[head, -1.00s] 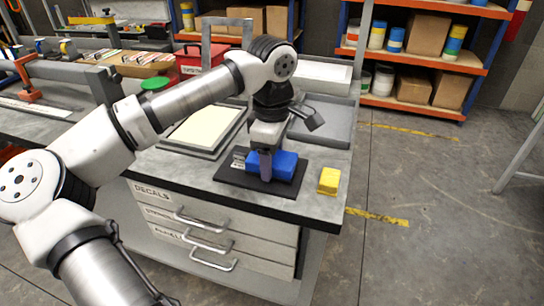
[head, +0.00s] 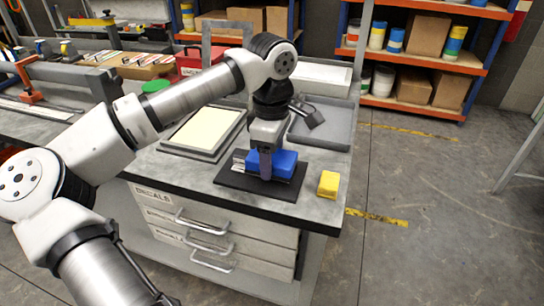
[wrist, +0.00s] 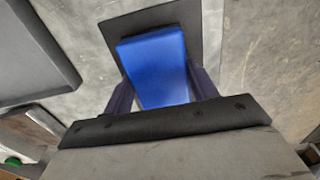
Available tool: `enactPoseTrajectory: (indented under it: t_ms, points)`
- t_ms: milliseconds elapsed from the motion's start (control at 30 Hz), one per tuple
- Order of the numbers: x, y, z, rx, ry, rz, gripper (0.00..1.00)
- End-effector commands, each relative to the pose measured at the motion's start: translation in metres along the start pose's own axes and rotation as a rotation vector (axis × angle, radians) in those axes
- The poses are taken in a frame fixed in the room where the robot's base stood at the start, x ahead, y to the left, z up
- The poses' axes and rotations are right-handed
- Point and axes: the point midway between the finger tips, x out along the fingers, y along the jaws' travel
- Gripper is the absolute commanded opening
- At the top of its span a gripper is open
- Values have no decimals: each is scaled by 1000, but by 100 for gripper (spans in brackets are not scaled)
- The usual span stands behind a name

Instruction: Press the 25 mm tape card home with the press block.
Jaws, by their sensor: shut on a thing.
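My gripper (head: 265,168) points down and is shut on a blue block (head: 284,163), which looks like the press block. In the wrist view the blue block (wrist: 155,65) sits between the two dark fingers. The block is over a black mat (head: 258,184) near the bench's front corner. I cannot tell whether it rests on the mat or hangs just above it. A small pale, printed piece (head: 239,160), maybe the tape card, shows on the mat at the block's left. The rest of it is hidden by the block and gripper, and its size marking is unreadable.
A yellow block (head: 328,184) lies right of the mat, near the bench edge. A framed cream panel (head: 200,128) lies behind left, and a grey tray (head: 330,133) behind right. A red box (head: 195,60) stands further back. Drawers are below the bench top.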

Motion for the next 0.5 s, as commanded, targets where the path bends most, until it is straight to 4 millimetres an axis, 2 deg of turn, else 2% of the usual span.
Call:
enactPoseTrajectory:
  t_ms: [33, 100, 500]
  points:
    - [-11, 0, 0, 0, 1, 2, 40]
    - [-18, 0, 0, 0, 1, 2, 40]
    - [-56, 1, 0, 0, 0, 5, 40]
